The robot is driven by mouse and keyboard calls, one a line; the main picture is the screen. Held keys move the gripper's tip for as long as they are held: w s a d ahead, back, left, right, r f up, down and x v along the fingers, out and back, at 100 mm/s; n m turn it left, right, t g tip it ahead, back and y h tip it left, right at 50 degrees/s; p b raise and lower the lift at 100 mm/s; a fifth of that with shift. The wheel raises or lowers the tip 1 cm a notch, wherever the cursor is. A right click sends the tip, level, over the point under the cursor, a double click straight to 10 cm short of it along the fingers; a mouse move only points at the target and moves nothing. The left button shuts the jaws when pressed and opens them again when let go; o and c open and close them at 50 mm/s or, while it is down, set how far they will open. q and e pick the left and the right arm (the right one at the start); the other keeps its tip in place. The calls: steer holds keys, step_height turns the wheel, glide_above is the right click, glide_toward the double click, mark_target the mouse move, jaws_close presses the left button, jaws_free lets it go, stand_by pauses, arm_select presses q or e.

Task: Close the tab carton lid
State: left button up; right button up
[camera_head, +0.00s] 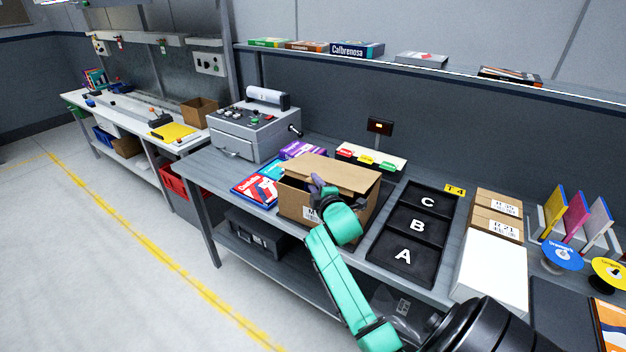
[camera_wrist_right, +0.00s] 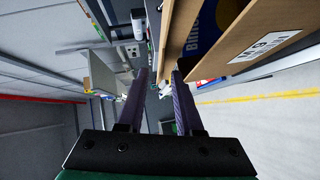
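The brown carton (camera_head: 294,203) stands on the grey workbench, with a white label on its front wall. Its lid panel (camera_head: 335,172) lies over the top, somewhat raised. In the right wrist view, a gap between the lid (camera_wrist_right: 170,35) and the labelled front wall (camera_wrist_right: 262,42) shows a dark blue item (camera_wrist_right: 212,24) inside. My right gripper (camera_head: 316,182) is at the front edge of the lid, above the front wall. In the wrist view its fingers (camera_wrist_right: 160,72) are apart, with the lid edge close to the tips; contact is unclear. My left gripper is out of view.
A black tray (camera_head: 374,243) marked A, B, C sits right of the carton. Red-blue boxes (camera_head: 256,190) and a purple box (camera_head: 302,149) lie left and behind. A grey machine (camera_head: 250,135) stands farther left. Small cartons (camera_head: 495,215) and a white box (camera_head: 492,268) are at right.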

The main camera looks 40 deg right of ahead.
steer(key=shift+w+d+f, duration=0.25)
steer(key=shift+w+d, duration=0.25)
steer(key=shift+d, duration=0.2)
steer(key=shift+a, duration=0.2)
jaws_close()
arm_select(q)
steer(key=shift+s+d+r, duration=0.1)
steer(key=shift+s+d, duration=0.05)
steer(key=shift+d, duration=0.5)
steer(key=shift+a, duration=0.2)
